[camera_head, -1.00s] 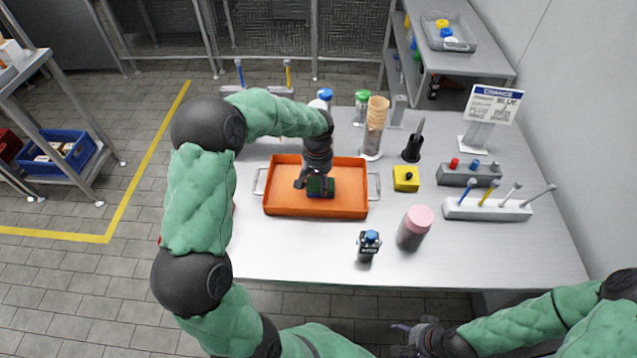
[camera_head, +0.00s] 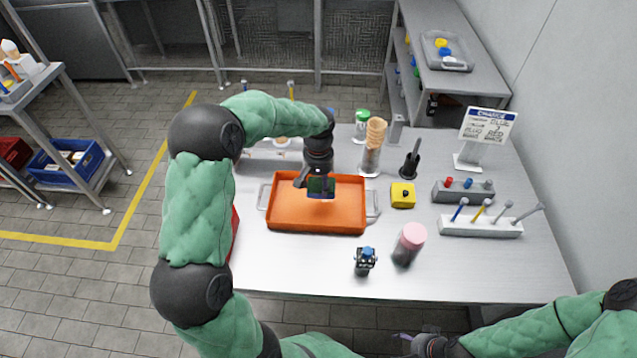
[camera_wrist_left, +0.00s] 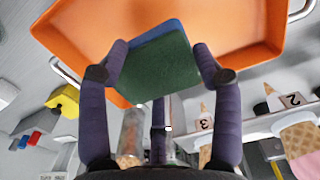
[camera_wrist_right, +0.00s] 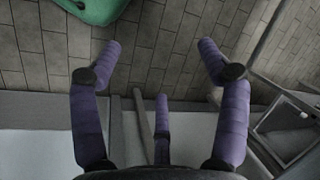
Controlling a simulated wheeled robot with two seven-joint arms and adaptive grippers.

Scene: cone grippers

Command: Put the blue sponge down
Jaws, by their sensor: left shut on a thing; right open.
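The blue sponge (camera_head: 321,187) has a dark green face and a blue side. My left gripper (camera_head: 310,181) is shut on it over the back half of the orange tray (camera_head: 290,221). In the left wrist view, the sponge (camera_wrist_left: 155,68) sits between the two purple fingers, green face towards the camera, with the tray (camera_wrist_left: 85,40) beyond it. The sponge seems to be above the tray floor; its exact height is unclear. My right gripper (camera_wrist_right: 160,60) is open and empty, low and in front of the table's near edge.
A pink-topped jar (camera_head: 409,243) and a small blue-topped device (camera_head: 365,260) stand in front right of the tray. A cone stack (camera_head: 373,146) and yellow block (camera_head: 402,195) stand right of it. The white tool rack (camera_head: 480,226) is further right. The front-left tabletop is clear.

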